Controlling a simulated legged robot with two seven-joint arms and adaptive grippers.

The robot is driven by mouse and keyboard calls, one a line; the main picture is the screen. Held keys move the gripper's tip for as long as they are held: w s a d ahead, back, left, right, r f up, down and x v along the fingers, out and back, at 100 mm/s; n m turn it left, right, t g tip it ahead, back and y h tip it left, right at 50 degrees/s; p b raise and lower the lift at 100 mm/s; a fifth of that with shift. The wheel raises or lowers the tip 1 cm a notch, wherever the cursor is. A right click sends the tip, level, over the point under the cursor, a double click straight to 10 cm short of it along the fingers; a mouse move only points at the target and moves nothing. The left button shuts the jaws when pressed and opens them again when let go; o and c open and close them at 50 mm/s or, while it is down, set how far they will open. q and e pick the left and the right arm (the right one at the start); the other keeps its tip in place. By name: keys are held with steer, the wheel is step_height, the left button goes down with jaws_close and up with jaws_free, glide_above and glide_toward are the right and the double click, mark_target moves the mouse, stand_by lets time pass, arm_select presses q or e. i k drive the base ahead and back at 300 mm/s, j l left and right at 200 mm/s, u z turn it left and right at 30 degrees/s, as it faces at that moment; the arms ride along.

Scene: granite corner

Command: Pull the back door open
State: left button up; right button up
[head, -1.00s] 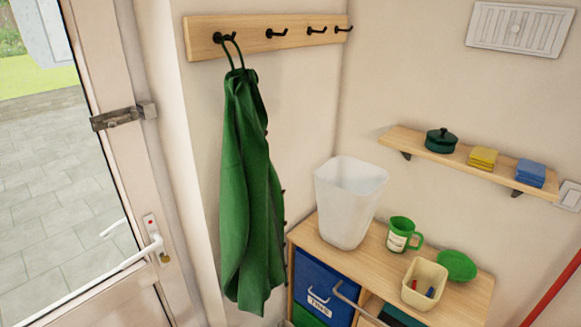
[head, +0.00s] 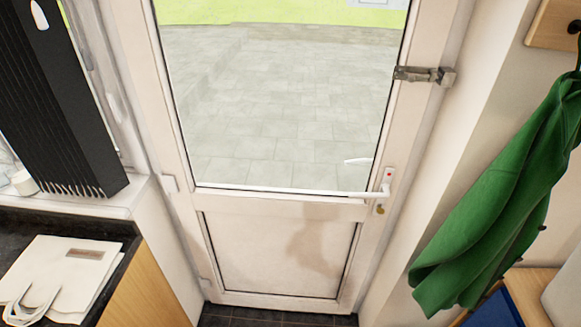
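The back door (head: 275,245) is white with a large glass pane on top and a solid panel below. It stands shut in its frame. A white lever handle (head: 384,192) sits on its right edge, pointing left, with a small red mark above it and a brass-coloured lock cylinder (head: 380,209) below. A metal bolt (head: 416,74) higher on the right edge reaches towards a block on the frame; I cannot tell whether it is engaged. Hinges (head: 169,184) show on the left side. Neither of my grippers is in view.
A dark worktop (head: 105,230) with a white cloth bag (head: 62,272) stands at the left, below a black ribbed object (head: 65,95). A green garment (head: 510,180) hangs at the right, above a wooden cabinet (head: 528,290). Dark floor tiles (head: 260,317) show before the door.

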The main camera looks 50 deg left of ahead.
mark_target(294, 249)
steer(key=u, duration=2)
